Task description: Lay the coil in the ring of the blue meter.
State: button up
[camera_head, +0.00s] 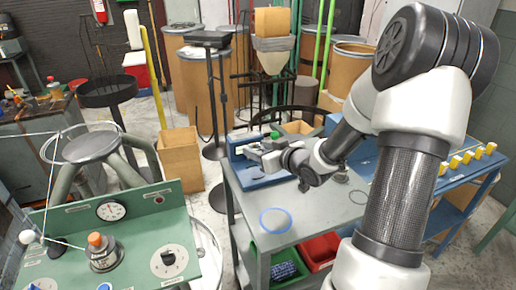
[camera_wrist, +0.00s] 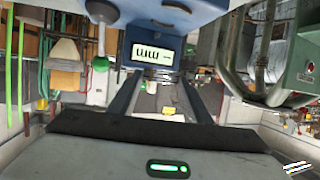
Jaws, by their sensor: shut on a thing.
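The blue meter (camera_head: 240,172) stands at the far left corner of the grey table. A green knob (camera_head: 275,134) shows at its top. In the wrist view the meter (camera_wrist: 185,15) fills the top, with a lit display reading "mm" upside down beside the green knob (camera_wrist: 100,64). My gripper (camera_head: 258,154) is at the meter, with its fingers low over it. In the wrist view my gripper's two fingers (camera_wrist: 162,82) stand apart and point toward the meter under the display. The coil between them is too small to make out, and the meter's ring cannot be made out.
A blue hoop (camera_head: 275,220) lies on the table (camera_head: 310,213) nearer me, with clear surface around it. Thin dark rings (camera_head: 358,197) lie to the right. A green panel (camera_head: 130,235) with dials stands at left. Green and red bins (camera_head: 320,250) sit below the table.

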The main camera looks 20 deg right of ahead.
jog(key=shift+f+b, duration=2.2)
jog(key=shift+f, duration=0.25)
jog(key=shift+f+b, duration=1.15)
jog(key=shift+f, duration=0.6)
jog(key=o, duration=1.2)
jog(key=shift+o, duration=0.2)
jog(key=shift+s, duration=0.1)
jog(key=p+v, duration=0.4)
jog(key=v, duration=1.3)
